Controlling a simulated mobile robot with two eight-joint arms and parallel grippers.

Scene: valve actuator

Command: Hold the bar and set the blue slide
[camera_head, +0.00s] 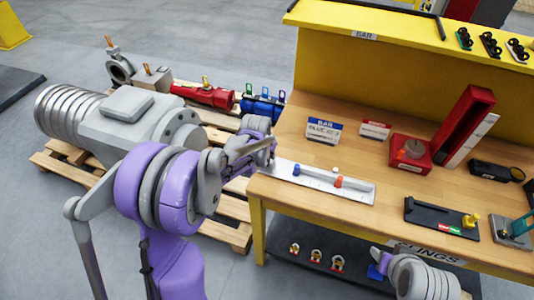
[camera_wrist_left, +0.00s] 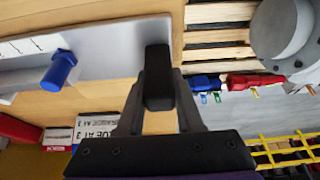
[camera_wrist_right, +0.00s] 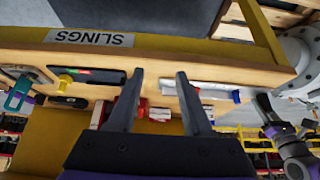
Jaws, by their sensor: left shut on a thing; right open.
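The bar (camera_head: 312,182) is a pale flat strip lying along the table's front left edge. The blue slide (camera_head: 297,169) stands left of the orange slide (camera_head: 338,182). My left gripper (camera_head: 268,155) is shut on the bar's left end. In the left wrist view its dark finger (camera_wrist_left: 158,72) covers part of the bar (camera_wrist_left: 110,45), and the blue slide (camera_wrist_left: 60,70) stands apart from it. My right gripper (camera_wrist_right: 158,75) is open and empty, in front of the table. The bar (camera_wrist_right: 195,88) and blue slide (camera_wrist_right: 236,96) also show in the right wrist view.
A sign card (camera_head: 323,132) about blue stands behind the bar. A red block (camera_head: 410,153) and a black tray with a yellow knob (camera_head: 440,217) lie to the right. A lower shelf (camera_head: 320,268) holds several shackles. A large grey machine (camera_head: 140,120) on a pallet stands left.

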